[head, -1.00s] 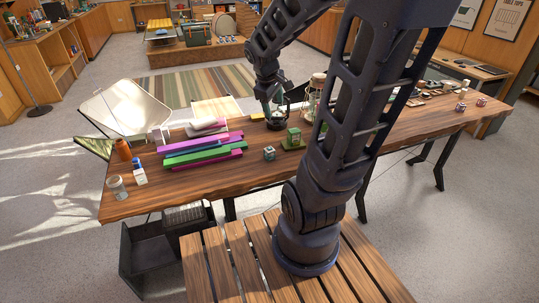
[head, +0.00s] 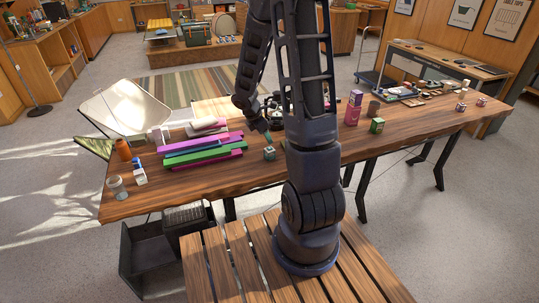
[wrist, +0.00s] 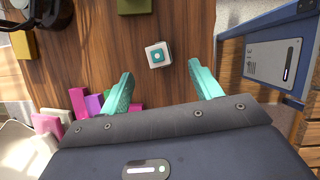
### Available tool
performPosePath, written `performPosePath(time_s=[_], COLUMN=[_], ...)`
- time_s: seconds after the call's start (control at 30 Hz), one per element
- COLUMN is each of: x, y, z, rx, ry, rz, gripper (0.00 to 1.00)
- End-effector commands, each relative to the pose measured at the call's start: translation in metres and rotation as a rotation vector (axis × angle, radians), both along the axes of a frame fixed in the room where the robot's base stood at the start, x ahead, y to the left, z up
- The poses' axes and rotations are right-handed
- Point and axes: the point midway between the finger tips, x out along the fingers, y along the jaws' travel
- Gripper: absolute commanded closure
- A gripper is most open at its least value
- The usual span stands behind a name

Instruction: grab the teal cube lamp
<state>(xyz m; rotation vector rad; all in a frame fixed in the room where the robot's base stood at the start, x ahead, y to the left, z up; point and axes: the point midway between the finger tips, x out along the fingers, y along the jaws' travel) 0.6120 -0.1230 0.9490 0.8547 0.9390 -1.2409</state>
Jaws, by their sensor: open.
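The teal cube lamp (head: 269,153) is a small cube on the wooden table in the head view, near the front edge. In the head view my gripper (head: 267,137) hangs just above and behind the cube, with one fingertip showing. Nothing is between the fingers that I can see touching.
A stack of pink, purple and green bars (head: 205,150) lies left of the cube. A green item (wrist: 133,5) is at the top of the wrist view. A blue panel (wrist: 283,52) is at right there. A pink box (head: 354,107) and green box (head: 377,125) stand right of my arm.

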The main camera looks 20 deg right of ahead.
Motion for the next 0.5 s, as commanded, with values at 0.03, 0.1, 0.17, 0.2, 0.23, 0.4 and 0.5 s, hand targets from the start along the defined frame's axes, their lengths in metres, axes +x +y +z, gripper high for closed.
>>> performPosePath(time_s=[0.03, 0.1, 0.17, 0.2, 0.23, 0.4, 0.5], x=[0.001, 0.003, 0.003, 0.003, 0.004, 0.005, 0.006], y=[0.001, 0.001, 0.001, 0.0, -0.001, -0.009, -0.014], z=[-0.006, -0.011, -0.014, -0.017, -0.02, -0.04, -0.051], rx=[0.0, -0.001, -0.002, -0.001, -0.002, -0.002, -0.002], ry=[0.013, 0.022, 0.027, 0.029, 0.03, 0.032, 0.03], rz=[0.02, 0.042, 0.051, 0.053, 0.054, 0.054, 0.052], gripper=[0.36, 0.36, 0.36, 0.36, 0.36, 0.36, 0.36])
